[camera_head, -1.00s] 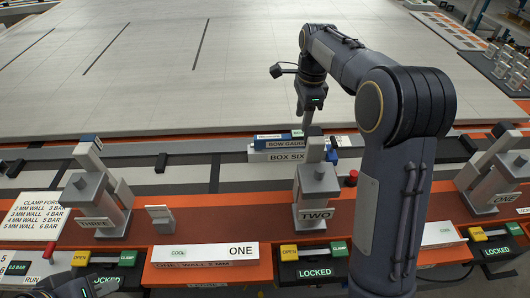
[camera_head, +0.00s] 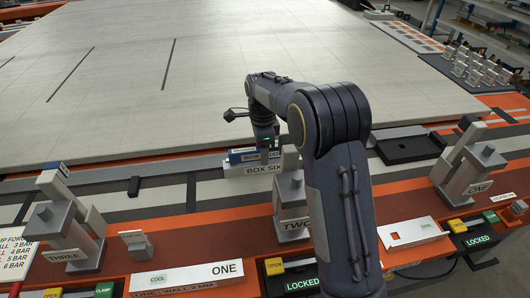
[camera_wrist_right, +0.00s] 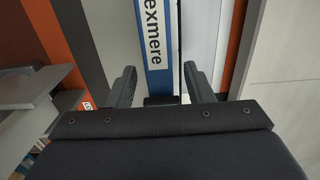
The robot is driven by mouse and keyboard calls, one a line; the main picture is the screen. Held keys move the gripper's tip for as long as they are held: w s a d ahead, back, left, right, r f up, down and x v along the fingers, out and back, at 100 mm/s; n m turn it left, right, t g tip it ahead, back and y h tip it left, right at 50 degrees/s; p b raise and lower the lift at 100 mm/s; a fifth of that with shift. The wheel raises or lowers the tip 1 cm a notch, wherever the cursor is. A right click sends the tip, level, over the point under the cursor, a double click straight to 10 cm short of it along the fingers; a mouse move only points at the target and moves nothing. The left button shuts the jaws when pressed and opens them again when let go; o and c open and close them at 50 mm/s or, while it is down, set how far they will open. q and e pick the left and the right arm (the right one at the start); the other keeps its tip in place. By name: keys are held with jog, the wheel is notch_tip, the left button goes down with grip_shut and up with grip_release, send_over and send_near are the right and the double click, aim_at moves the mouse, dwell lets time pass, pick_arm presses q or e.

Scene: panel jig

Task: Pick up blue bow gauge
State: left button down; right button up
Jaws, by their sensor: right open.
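The blue bow gauge (camera_head: 240,155) lies on top of the white block marked BOX SIX (camera_head: 262,169), beyond the post marked TWO. In the right wrist view the gauge (camera_wrist_right: 158,82) is a blue bar with a white label, running away from me between the fingers. My right gripper (camera_head: 265,147) is directly over the gauge, pointing down. In the right wrist view it (camera_wrist_right: 160,88) is open, one finger on each side of the bar, with gaps visible. Its fingertips are partly hidden in the head view. My left gripper is not in view.
Clamp posts THREE (camera_head: 70,228), TWO (camera_head: 292,205) and ONE (camera_head: 468,172) stand along the orange rail. TWO stands close to the gauge. A large pale panel (camera_head: 180,75) fills the back. A black tray (camera_head: 408,147) lies to the right.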

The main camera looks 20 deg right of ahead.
jog(key=shift+r, duration=0.1)
grip_shut()
